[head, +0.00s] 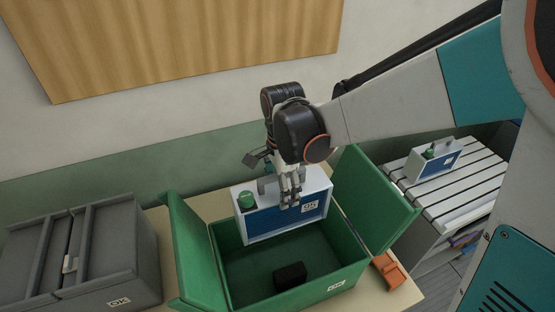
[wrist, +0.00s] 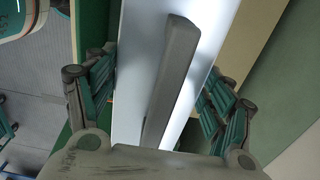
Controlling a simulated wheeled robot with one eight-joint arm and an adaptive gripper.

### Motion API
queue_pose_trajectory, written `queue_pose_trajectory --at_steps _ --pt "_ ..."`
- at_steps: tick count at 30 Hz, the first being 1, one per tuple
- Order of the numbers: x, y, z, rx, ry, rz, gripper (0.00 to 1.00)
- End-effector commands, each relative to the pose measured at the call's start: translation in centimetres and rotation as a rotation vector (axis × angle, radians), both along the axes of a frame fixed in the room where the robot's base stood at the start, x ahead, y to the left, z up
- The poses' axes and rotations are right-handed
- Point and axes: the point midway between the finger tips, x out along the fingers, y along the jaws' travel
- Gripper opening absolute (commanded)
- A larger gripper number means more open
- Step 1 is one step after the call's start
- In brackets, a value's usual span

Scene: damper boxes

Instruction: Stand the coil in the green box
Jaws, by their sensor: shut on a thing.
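The coil (head: 262,222) is a white case with a blue front panel, a green knob and a grey handle on top. It is upright at the back of the open green box (head: 226,270); I cannot tell whether it touches the floor. My gripper (head: 290,195) is at its top, shut on the handle. In the wrist view the grey handle (wrist: 172,85) runs between my gripper's fingers (wrist: 155,105), above the white case top (wrist: 210,45). The handle's contact with the fingers is partly hidden.
A small black block (head: 290,274) lies in the green box, in front of the coil. The box's side flaps stand open. A closed grey box (head: 130,255) is at left, an orange piece (head: 390,270) at right. A similar case (head: 432,165) stands on the slatted bench (head: 470,190).

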Motion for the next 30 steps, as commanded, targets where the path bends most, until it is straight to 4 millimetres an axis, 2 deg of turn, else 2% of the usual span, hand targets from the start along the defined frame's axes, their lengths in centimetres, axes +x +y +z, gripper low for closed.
queue_pose_trajectory --at_steps 30 --pt "0.0 0.0 -8.6 0.0 0.0 0.0 0.32"
